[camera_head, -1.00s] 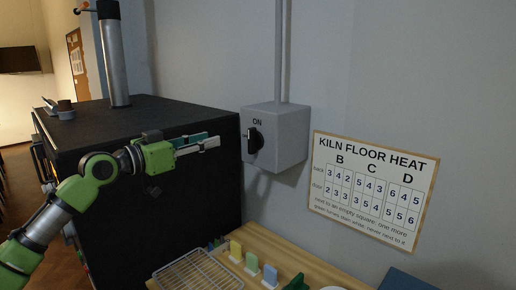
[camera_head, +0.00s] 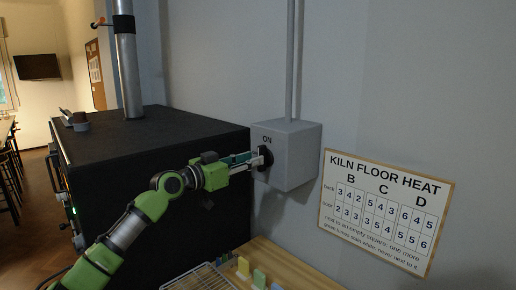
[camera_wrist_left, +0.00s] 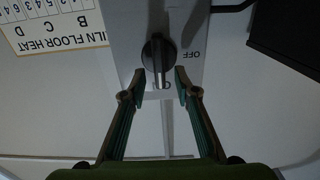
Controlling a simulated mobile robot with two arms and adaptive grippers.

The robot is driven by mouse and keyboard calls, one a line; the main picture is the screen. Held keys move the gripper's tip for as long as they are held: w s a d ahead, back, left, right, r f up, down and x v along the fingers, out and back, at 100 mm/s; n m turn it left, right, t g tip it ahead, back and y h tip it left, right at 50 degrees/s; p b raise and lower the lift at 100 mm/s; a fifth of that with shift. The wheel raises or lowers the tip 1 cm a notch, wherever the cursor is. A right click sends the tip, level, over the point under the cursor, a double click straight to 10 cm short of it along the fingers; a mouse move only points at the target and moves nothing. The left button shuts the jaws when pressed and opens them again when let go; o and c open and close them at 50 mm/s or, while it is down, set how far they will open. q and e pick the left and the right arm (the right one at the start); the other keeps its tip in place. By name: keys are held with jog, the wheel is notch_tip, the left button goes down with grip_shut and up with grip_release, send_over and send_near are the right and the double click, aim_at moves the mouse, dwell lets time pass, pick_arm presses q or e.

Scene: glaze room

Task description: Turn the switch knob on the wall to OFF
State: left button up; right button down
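The grey switch box (camera_head: 299,160) is on the wall right of the kiln. Its black knob (camera_head: 268,165) sits on the front face under the word ON, partly covered by my fingers. In the left wrist view the picture is upside down; the knob (camera_wrist_left: 157,52) has its bar pointing at the partly hidden ON label, and OFF (camera_wrist_left: 192,55) is printed to the side. My left gripper (camera_head: 261,158) is at the box front. In the left wrist view its fingertips (camera_wrist_left: 160,82) are spread either side of the bar's end, with gaps. My right gripper is out of view.
The large black kiln (camera_head: 150,135) stands left of the box, under my left arm. A conduit (camera_head: 294,60) rises from the box. A framed KILN FLOOR HEAT sign (camera_head: 386,212) hangs to the right. Below is a wooden shelf (camera_head: 290,262) with a wire rack (camera_head: 200,279).

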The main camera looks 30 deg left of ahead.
aim_at(269, 160)
pick_arm(q)
jog(key=p+x, duration=0.1)
jog(key=x, duration=0.2)
jog(key=shift+w, duration=0.15)
grip_shut()
